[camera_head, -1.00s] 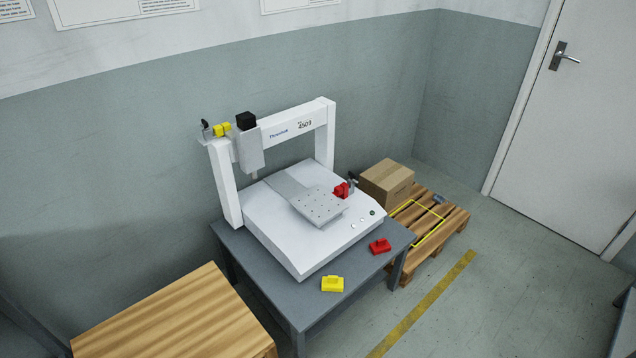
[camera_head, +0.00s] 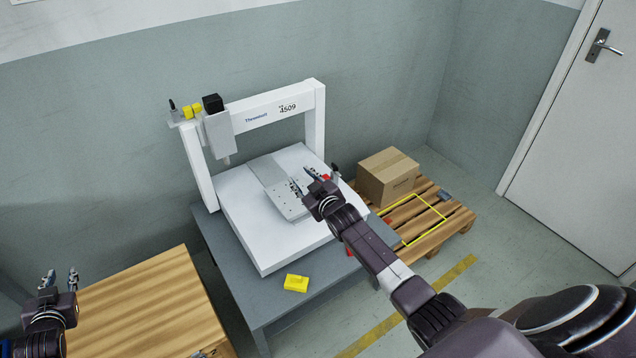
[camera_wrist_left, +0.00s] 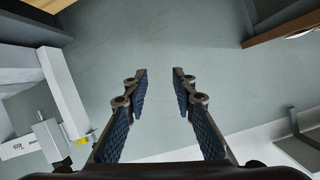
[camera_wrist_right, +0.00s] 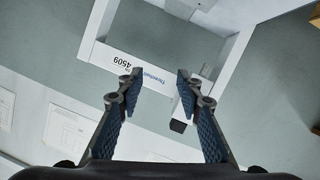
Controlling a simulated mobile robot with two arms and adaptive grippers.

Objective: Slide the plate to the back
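The plate (camera_head: 288,209) is a grey metal sheet with holes, on the white bed of the gantry machine (camera_head: 241,217). My right gripper (camera_head: 306,177) appears over the plate's right front part in the head view, covering some of it. Its fingers stand apart and empty in the right wrist view (camera_wrist_right: 158,75), with the gantry beam (camera_wrist_right: 150,77) beyond them. I cannot tell whether it touches the plate.
Red parts beside the machine are mostly hidden by my right arm. A cardboard box (camera_head: 388,177) stands on a right-hand pallet (camera_head: 459,217). A wooden top (camera_head: 150,310) is at lower left.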

